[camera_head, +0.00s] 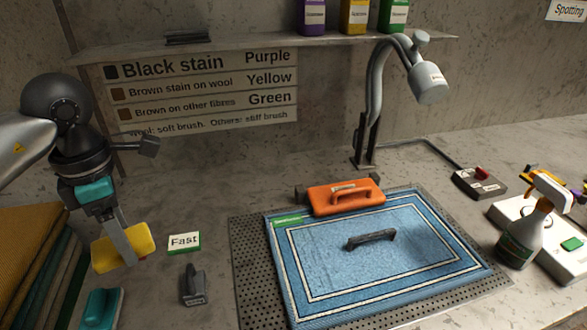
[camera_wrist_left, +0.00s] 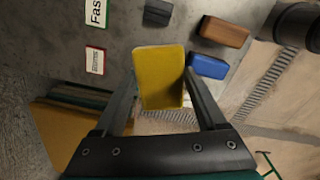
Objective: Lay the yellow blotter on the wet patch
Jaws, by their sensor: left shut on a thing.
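My left gripper (camera_head: 124,250) is shut on the yellow blotter (camera_head: 143,240), a small block-like pad, and holds it at the left, well apart from the rug. In the left wrist view the blotter (camera_wrist_left: 160,72) sits between the two fingers of the gripper (camera_wrist_left: 160,95). The blue rug (camera_head: 310,284) with white border lines lies on the perforated tray (camera_head: 250,285). I cannot clearly make out a wet patch on its blue surface. My right gripper is not in view.
A dark handle-shaped thing (camera_head: 371,239) is on the rug's middle. An orange block with a handle (camera_head: 345,197) sits at its back edge. A "Fast" card (camera_head: 184,242), a dark tool (camera_head: 194,286) and a teal brush (camera_head: 102,308) lie left. A spray bottle (camera_head: 524,240) stands right.

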